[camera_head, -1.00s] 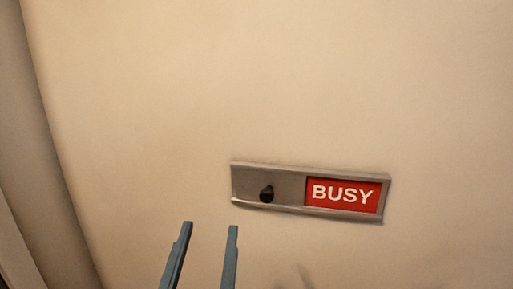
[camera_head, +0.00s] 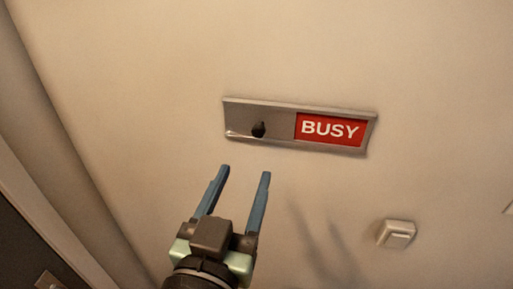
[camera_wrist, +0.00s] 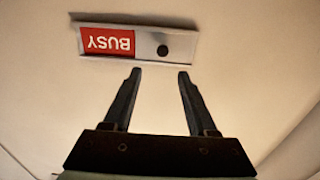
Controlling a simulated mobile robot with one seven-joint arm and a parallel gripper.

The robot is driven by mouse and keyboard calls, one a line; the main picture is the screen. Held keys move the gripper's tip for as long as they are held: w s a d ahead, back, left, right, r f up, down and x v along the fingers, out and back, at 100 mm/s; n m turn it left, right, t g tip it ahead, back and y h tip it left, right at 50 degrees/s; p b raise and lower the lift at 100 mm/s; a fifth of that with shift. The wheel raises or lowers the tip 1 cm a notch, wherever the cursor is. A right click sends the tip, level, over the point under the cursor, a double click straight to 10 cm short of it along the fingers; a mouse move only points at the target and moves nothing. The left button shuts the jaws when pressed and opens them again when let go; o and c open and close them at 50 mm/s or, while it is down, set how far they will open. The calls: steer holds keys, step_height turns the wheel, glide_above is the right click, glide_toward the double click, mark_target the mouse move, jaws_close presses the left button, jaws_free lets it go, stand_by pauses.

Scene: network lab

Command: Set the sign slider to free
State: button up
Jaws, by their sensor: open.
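The sign (camera_head: 275,122) is a grey metal holder on the pale wall, and it shows a red BUSY panel (camera_head: 330,129) at its right. A dark round knob (camera_head: 259,129) sits on the grey slider plate, left of the panel. In the wrist view the sign (camera_wrist: 135,42) appears upside down, with the knob (camera_wrist: 163,50) right of the red panel. My gripper (camera_head: 245,172) is open and empty, with its two blue fingers apart. In the head view its fingertips are just below the knob. They appear clear of the sign in both views.
A light wall switch (camera_head: 397,233) is at the lower right of the head view. A dark panel with a metal fitting (camera_head: 48,282) is at the lower left, beside a frame edge. The wall around the sign is bare.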

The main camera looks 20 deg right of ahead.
mark_target(258, 132)
steer(key=shift+w+d+f+y+b, duration=0.2)
steer(key=shift+w+f+y+b, duration=0.15)
steer(key=shift+b, duration=2.3)
steer(key=x, duration=0.7)
steer(key=r+p+x, duration=0.1)
steer(key=x, duration=0.2)
steer(key=shift+w+d, duration=0.1)
steer(key=shift+w, duration=0.15)
jaws_close()
